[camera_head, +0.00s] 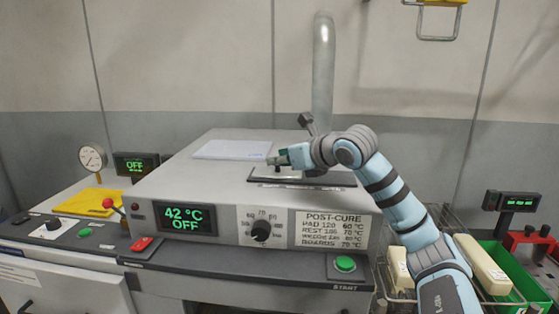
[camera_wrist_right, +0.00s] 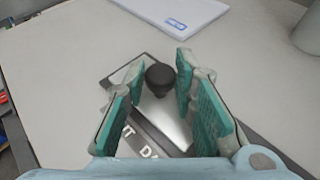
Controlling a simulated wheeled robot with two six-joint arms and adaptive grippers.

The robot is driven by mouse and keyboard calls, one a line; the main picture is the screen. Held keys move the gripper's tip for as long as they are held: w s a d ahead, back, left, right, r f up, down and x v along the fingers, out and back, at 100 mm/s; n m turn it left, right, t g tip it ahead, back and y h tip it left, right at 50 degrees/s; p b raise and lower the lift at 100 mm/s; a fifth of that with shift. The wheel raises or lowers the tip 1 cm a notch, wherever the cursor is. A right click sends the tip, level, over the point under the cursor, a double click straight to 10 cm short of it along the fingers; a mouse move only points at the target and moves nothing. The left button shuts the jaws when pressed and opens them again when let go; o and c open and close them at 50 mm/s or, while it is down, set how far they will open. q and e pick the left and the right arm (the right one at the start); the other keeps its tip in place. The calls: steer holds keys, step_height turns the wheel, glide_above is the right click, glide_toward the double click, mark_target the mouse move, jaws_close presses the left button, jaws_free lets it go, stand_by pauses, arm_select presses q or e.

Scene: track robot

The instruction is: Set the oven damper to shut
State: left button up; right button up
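The damper plate (camera_head: 318,181) lies on top of the grey oven (camera_head: 170,190), with a dark frame and a bright metal slide (camera_wrist_right: 172,120). A black knob (camera_wrist_right: 160,80) stands up from the slide. My right gripper (camera_head: 276,160) is low over the damper, pointing left in the head view. In the right wrist view its green-padded fingers (camera_wrist_right: 160,70) are open, one on each side of the knob, with visible gaps. A lettered strip (camera_wrist_right: 160,140) runs along the plate. Only part of its lettering is readable. My left gripper is out of view.
A white pad (camera_head: 232,149) lies on the oven top behind the damper. A grey pipe (camera_head: 323,70) rises behind it. The oven front has a display (camera_head: 187,219), a dial (camera_head: 261,231) and a green button (camera_head: 345,263). A green crate (camera_head: 530,277) stands at right.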

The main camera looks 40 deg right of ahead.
steer(key=shift+o, duration=1.4)
steer(key=shift+w+a, duration=0.1)
steer(key=shift+w, duration=0.05)
steer(key=shift+o, duration=0.3)
steer(key=shift+w+f, duration=0.15)
steer(key=shift+w, duration=0.1)
step_height(320, 180, up, 10)
